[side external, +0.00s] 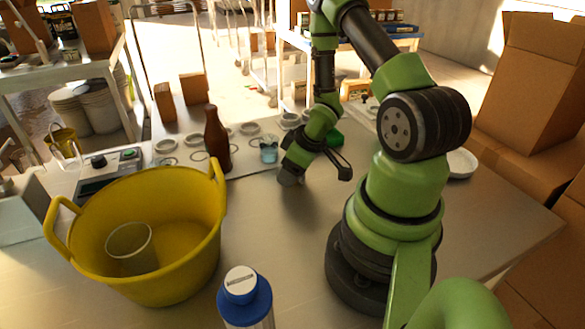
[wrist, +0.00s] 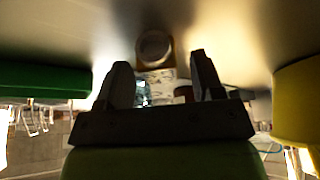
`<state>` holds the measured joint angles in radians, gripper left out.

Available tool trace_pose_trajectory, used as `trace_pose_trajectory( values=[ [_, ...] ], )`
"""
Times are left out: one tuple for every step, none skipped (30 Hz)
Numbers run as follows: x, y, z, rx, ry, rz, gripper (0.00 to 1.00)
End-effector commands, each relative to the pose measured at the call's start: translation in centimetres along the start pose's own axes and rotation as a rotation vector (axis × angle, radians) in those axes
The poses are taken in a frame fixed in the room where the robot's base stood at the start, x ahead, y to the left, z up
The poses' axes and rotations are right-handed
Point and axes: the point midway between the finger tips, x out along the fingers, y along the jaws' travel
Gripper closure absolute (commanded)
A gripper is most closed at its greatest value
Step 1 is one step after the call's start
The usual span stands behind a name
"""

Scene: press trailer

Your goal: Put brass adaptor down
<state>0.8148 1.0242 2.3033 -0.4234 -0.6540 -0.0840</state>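In the wrist view, a small brass-brown piece with a round dark opening, which looks like the brass adaptor (wrist: 154,48), shows just past and between my two fingertips. Bare surface shows around it, and a gap is visible between it and each finger. My gripper (wrist: 161,64) has its dark fingers spread apart. In the side view my gripper (side external: 291,174) points down, low over the middle of the table (side external: 285,220). The adaptor cannot be made out there, and whether it rests on the table is hard to tell.
A yellow tub (side external: 190,255) holding a cup stands at left, with a blue-capped bottle (side external: 245,300) in front. A brown bottle (side external: 216,140), a glass of blue liquid (side external: 268,150) and several white dishes stand behind my gripper. A green object (side external: 334,138) is close behind it.

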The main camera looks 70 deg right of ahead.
Motion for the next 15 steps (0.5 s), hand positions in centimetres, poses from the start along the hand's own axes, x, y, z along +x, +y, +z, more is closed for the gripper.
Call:
trace_pose_trajectory(
  values=[
    [0.0,0.0,0.0,0.0,0.0,0.0,0.39],
    [0.0,0.0,0.0,0.0,0.0,0.0,0.39],
    [0.0,0.0,0.0,0.0,0.0,0.0,0.39],
    [0.0,0.0,0.0,0.0,0.0,0.0,0.39],
    [-0.1,0.0,0.0,0.0,0.0,0.0,0.39],
    [-0.1,0.0,-0.1,0.0,0.0,0.0,0.39],
    [-0.2,0.0,-0.1,-0.001,0.0,0.0,0.39],
    [-0.4,0.0,-0.2,-0.001,0.0,0.0,0.39],
    [-0.8,0.0,-0.2,-0.001,0.001,0.0,0.39],
    [-1.1,0.1,-0.2,0.0,0.002,0.002,0.39],
    [-1.5,0.1,-0.2,0.0,0.002,0.002,0.39],
    [-2.1,0.1,-0.2,0.0,0.003,0.002,0.39],
    [-2.6,0.1,-0.2,0.001,0.002,0.003,0.39],
    [-3.2,0.1,-0.2,0.001,0.002,0.003,0.39],
    [-4.0,0.1,-0.2,0.001,0.004,0.004,0.39]
  ],
)
